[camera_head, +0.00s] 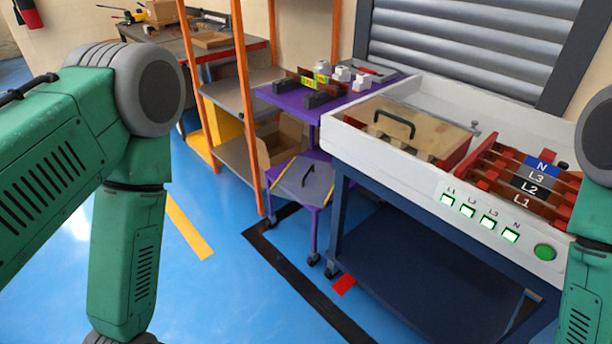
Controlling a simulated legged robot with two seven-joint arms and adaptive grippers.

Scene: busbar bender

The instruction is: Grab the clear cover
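The clear cover (430,128) is a see-through, brownish panel with a black arched handle (394,120) on top. It lies at the left end of the white-rimmed bench (385,158), over parts that show dimly through it. My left arm's green links fill the left side of the view, and its gripper is out of frame. Part of my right arm shows at the right edge, and its gripper is also out of frame. Neither arm visibly touches the cover.
Right of the cover are red busbar supports with N, L3, L2 and L1 labels (530,185). Lit buttons (487,221) line the bench front. A purple cart (272,93) with small parts stands left of the bench. Orange-posted shelves (245,100) stand further left. Blue floor lies open in front.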

